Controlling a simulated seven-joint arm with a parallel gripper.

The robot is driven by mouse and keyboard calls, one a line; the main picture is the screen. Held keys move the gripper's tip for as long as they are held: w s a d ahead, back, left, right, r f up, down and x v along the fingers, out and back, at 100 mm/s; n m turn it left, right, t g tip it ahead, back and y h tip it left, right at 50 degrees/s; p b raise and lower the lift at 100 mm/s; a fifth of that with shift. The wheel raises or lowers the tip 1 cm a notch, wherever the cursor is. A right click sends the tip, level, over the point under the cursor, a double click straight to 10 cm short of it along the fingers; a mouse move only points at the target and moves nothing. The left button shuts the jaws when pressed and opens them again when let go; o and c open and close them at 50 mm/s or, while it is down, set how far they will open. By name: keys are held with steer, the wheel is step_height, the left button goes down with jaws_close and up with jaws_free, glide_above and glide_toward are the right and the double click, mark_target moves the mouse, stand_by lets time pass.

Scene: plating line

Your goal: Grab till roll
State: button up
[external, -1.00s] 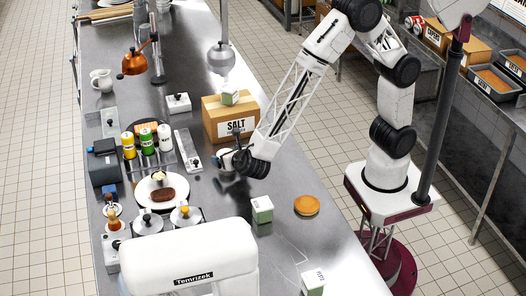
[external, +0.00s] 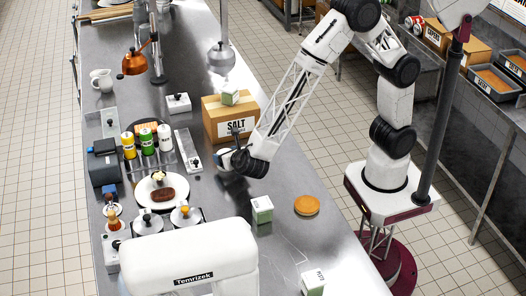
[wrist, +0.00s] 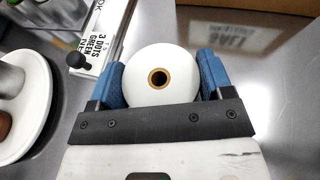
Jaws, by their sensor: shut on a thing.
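The till roll (wrist: 158,68) is a white paper roll with a brown core, seen end-on in the wrist view. My gripper (wrist: 158,82) has its two blue fingers on either side of the roll and is shut on it. In the external view my gripper (external: 228,163) is low over the steel counter, just in front of the salt box and to the right of the plate. The roll is too hidden there to make out clearly. I cannot tell whether it touches the counter.
The cardboard salt box (external: 229,120) stands close behind my gripper. A plate with a steak (external: 163,194) and a rack of bottles (external: 147,142) are to the left. A small carton (external: 262,209) and a bun (external: 307,205) are in front, with bare counter between.

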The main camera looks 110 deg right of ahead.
steer(key=shift+c, duration=0.6)
steer(key=shift+r, duration=0.15)
steer(key=shift+r, duration=0.8)
steer(key=shift+s+r, duration=0.25)
steer(key=shift+r, duration=0.65)
steer(key=s, duration=0.5)
steer(key=s+r, duration=0.1)
steer(key=s, duration=0.4)
steer(key=s+a, duration=0.1)
steer(key=s, duration=0.4)
steer(key=shift+s+a+r, duration=0.1)
steer(key=shift+s+r, duration=0.05)
steer(key=shift+s, duration=0.1)
